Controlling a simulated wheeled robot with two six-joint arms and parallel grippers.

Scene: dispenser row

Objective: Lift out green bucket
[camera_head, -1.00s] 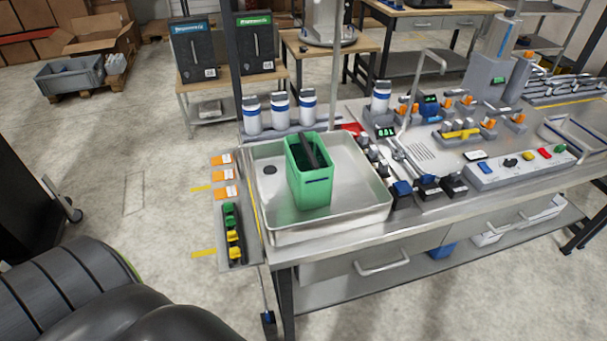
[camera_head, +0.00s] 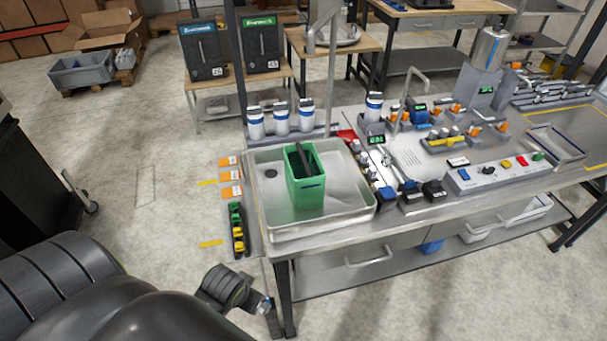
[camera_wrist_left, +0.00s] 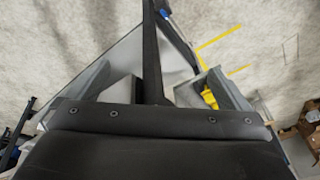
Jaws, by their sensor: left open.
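The green bucket (camera_head: 308,196) stands upright in the shallow metal basin (camera_head: 345,214) at the left end of the workbench in the head view. A dark bar, perhaps its handle, lies across its open top. Part of my left arm shows low in the head view, left of the bench's front corner, well short of the bucket. My left gripper (camera_wrist_left: 160,76) is open in the left wrist view, its fingers spread over the bench edge and floor. The bucket does not show in that view. My right gripper is not in view.
White bottles (camera_head: 281,120) stand behind the basin, beside an upright post (camera_head: 331,80). Black and blue connectors (camera_head: 386,198) crowd its right side. A narrow rack with green and yellow clips (camera_head: 238,232) hangs at the bench's left edge.

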